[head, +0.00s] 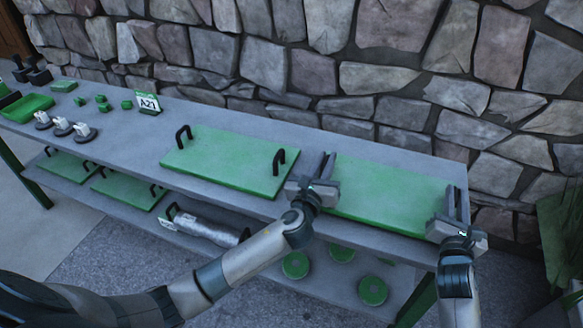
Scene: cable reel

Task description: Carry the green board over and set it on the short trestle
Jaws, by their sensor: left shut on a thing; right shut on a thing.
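A green board (385,195) is at the right end of the grey bench; I cannot tell whether it rests on the top or is just above it. My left gripper (324,168) is shut at its left end and my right gripper (454,205) is shut at its right end. The grippers hide the handles there. A second green board (225,160) with two black handles lies flat on the bench, just left of my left gripper. I cannot make out a short trestle in this view.
The grey bench (130,147) runs along a stone wall (400,78). An A21 sign (148,103), white-topped pieces (62,126) and a green tray (26,108) stand at its left. The lower shelf holds more boards (128,188), a silver roll (208,227) and green discs (372,290).

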